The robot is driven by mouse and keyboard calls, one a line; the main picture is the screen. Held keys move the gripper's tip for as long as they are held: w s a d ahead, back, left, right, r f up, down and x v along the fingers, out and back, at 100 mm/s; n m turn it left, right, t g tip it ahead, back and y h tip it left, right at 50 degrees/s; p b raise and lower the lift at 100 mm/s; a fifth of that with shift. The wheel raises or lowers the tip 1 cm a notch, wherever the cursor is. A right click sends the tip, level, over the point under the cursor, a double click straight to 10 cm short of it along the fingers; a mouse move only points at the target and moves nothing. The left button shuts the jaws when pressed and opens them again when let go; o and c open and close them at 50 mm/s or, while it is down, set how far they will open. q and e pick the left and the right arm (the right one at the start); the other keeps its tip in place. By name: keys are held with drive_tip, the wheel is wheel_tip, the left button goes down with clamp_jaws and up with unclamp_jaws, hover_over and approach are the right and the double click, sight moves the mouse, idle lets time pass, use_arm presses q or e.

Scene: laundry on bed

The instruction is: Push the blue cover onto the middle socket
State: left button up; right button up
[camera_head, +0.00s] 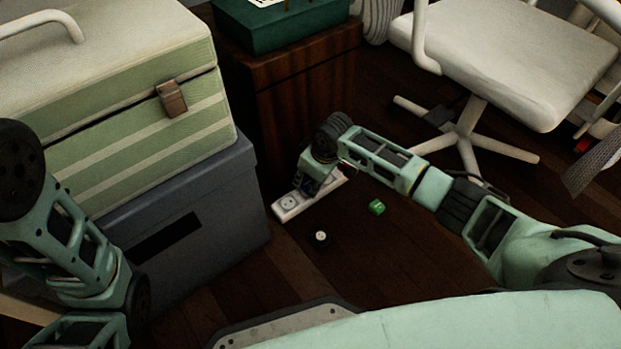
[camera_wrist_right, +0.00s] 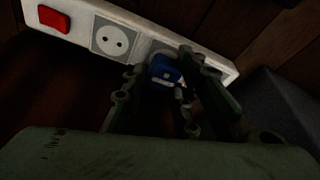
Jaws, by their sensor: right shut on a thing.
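A white power strip (camera_head: 290,205) lies on the floor beside the wooden cabinet. In the right wrist view the strip (camera_wrist_right: 145,30) has an uncovered round socket (camera_wrist_right: 115,41). The blue cover (camera_wrist_right: 166,68) is held between the fingertips of my right gripper (camera_wrist_right: 163,76), at the neighbouring socket further right. Only a grey edge of that socket shows behind it. I cannot tell whether the cover touches the socket. In the head view my right gripper (camera_head: 318,186) points down over the strip and hides its middle. My left arm shows at the left; its gripper is out of view.
A green cube-like piece (camera_head: 376,207) and a small black-and-white piece (camera_head: 320,236) lie on the dark floor near the strip. A grey box (camera_head: 205,220) stands left of it, a wooden cabinet (camera_head: 305,95) behind. A white chair (camera_head: 505,60) stands at the back right.

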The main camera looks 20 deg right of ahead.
idle(0.9)
drive_tip(key=shift+p, duration=0.65)
idle(0.4)
drive_tip(key=shift+p, duration=0.45)
drive_tip(key=shift+f+b, duration=0.3)
drive_tip(key=shift+f, duration=0.3)
drive_tip(key=o, duration=1)
drive_tip(key=v, duration=1.2)
drive_tip(key=shift+s, duration=0.1)
drive_tip(key=shift+s, duration=0.1)
